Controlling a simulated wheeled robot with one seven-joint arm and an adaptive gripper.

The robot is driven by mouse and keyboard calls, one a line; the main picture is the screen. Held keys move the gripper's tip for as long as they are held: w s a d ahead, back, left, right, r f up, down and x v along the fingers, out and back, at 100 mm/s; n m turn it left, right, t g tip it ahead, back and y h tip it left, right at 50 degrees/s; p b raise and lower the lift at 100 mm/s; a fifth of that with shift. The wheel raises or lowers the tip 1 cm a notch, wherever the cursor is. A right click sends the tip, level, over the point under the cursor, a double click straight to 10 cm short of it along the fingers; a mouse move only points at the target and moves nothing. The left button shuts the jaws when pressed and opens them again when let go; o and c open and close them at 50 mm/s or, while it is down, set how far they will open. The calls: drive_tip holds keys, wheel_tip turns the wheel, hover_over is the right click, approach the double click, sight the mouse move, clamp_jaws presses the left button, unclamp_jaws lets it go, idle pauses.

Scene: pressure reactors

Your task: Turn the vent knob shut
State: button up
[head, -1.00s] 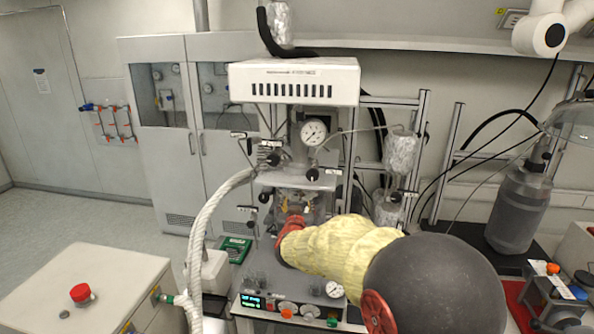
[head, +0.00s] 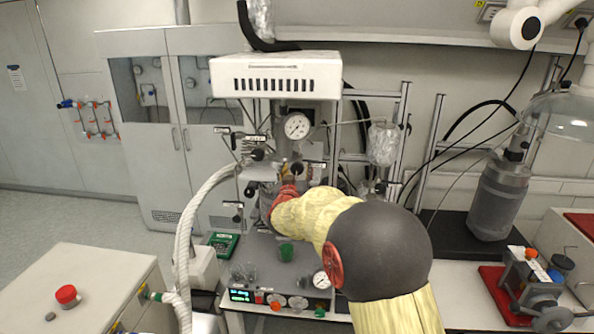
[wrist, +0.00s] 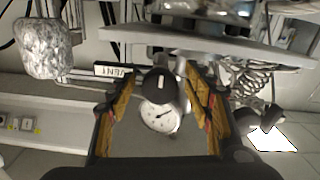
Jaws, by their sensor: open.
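The vent knob (wrist: 158,86) is black and round, with a short white mark standing near upright in the wrist view. An upside-down VENT label (wrist: 113,71) is on its left there. My gripper (wrist: 160,98) is open, with one finger on each side of the knob; I cannot tell whether either touches it. In the head view a dark knob (head: 297,170) beside a white label shows just above the red end of my arm, at the reactor's front. My fingers are hidden there.
A pressure gauge (head: 297,126) sits above the knob, under the white vented housing (head: 277,76). A thick white hose (head: 188,225) runs down on the left. A foil-wrapped vessel (head: 383,144) hangs on the right. A control panel (head: 270,299) is below.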

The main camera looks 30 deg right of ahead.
drive_tip(key=shift+c, duration=1.3)
drive_tip(key=c, duration=0.9)
